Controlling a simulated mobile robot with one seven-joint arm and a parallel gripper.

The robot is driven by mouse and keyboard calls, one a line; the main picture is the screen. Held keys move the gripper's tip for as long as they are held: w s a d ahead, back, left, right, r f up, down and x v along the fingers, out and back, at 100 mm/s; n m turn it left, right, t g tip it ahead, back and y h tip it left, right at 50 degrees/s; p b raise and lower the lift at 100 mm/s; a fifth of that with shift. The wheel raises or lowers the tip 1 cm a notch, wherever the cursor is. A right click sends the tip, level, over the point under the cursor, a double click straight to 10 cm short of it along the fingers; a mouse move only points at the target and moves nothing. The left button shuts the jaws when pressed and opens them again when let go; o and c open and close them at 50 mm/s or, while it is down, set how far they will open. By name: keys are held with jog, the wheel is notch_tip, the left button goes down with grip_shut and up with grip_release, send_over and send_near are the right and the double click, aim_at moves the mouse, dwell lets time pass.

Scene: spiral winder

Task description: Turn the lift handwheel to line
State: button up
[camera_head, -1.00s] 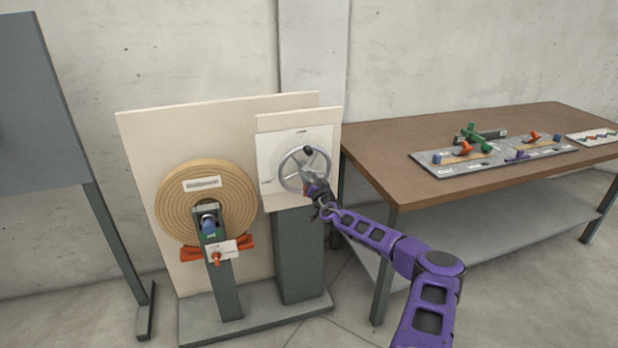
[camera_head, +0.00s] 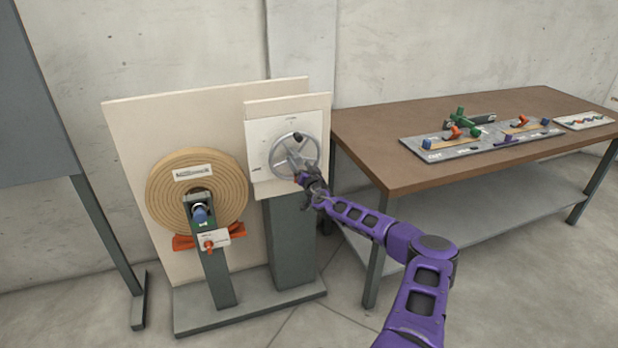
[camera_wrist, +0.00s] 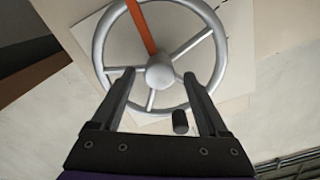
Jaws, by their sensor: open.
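The lift handwheel (camera_head: 294,153) is a grey spoked wheel on a pale panel (camera_head: 258,128) in the head view. In the wrist view the handwheel (camera_wrist: 160,72) fills the upper middle, with an orange bar from the hub to the top edge. A dark knob (camera_wrist: 180,121) sits near the rim at the bottom, between my fingers in the picture. My gripper (camera_wrist: 160,76) is open and empty, its fingers either side of the hub as seen. My gripper (camera_head: 303,176) is at the lower right of the wheel in the head view. Contact cannot be told; panel markings are too small to read.
A large tan spiral coil (camera_head: 170,195) stands left of the wheel, with a blue knob (camera_head: 200,214) and a red-orange handle (camera_head: 209,245) below. A brown workbench (camera_head: 370,150) with a grey fixture board (camera_head: 430,150) is on the right. A grey panel (camera_head: 35,100) stands far left.

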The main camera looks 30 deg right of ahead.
jog(key=p+v, duration=0.2)
jog(key=v, duration=1.4)
jog(key=shift+s, duration=0.3)
jog(key=shift+a+r, duration=0.1)
jog(key=shift+a, duration=0.05)
jog(key=shift+c, duration=0.3)
